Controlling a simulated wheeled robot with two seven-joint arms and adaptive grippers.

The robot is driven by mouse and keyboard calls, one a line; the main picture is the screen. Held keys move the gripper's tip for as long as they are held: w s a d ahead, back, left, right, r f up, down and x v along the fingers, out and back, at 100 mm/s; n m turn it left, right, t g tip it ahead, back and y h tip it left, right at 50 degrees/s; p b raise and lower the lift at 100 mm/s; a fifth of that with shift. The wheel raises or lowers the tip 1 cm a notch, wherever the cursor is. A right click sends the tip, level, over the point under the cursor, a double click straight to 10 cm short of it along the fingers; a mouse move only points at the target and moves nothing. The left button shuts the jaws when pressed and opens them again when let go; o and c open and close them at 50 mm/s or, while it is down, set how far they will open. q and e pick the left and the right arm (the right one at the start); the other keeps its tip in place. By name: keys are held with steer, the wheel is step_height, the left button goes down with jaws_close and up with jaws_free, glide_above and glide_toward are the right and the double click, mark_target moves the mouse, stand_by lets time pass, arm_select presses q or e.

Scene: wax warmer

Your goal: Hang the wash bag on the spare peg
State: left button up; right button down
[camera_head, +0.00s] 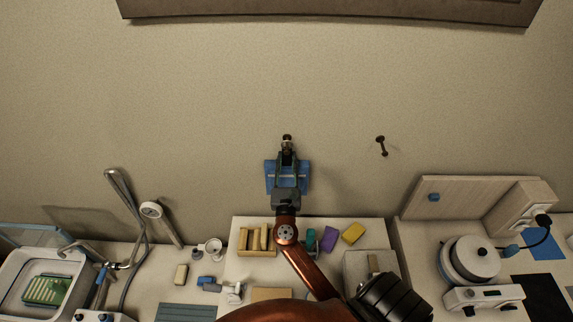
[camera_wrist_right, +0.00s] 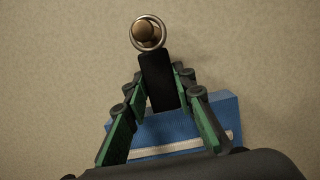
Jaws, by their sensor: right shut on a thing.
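The blue wash bag (camera_head: 271,178) hangs upright close to the wall in the head view. In the right wrist view the bag (camera_wrist_right: 180,128) shows below the fingers with a pale zip line. Its black strap (camera_wrist_right: 158,80) rises to a metal ring (camera_wrist_right: 135,41). My right gripper (camera_head: 287,158) is shut on the bag's strap. A brown round-headed peg (camera_wrist_right: 146,27) shows inside the ring outline; how far the ring is over it I cannot tell. The peg (camera_head: 287,138) stands just above the gripper in the head view. My left gripper is not in view.
A second, dark peg (camera_head: 382,145) is bare on the wall to the right. Below are a shower hose (camera_head: 126,190), a wooden rack (camera_head: 257,241), coloured blocks (camera_head: 352,233) and a wax warmer (camera_head: 470,258).

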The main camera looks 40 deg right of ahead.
steer(key=shift+w+d, duration=0.15)
steer(key=shift+w, duration=0.05)
steer(key=shift+w+d+f+b, duration=0.1)
steer(key=shift+f+b, duration=0.2)
steer(key=shift+f, duration=0.05)
steer(key=c, duration=1.5)
jaws_free()
steer(key=shift+c, duration=0.2)
steer(key=shift+f, duration=0.1)
steer(key=shift+s+a, duration=0.25)
steer(key=shift+b+v, duration=0.35)
steer(key=shift+v, duration=1.45)
steer(key=shift+s+a, duration=0.1)
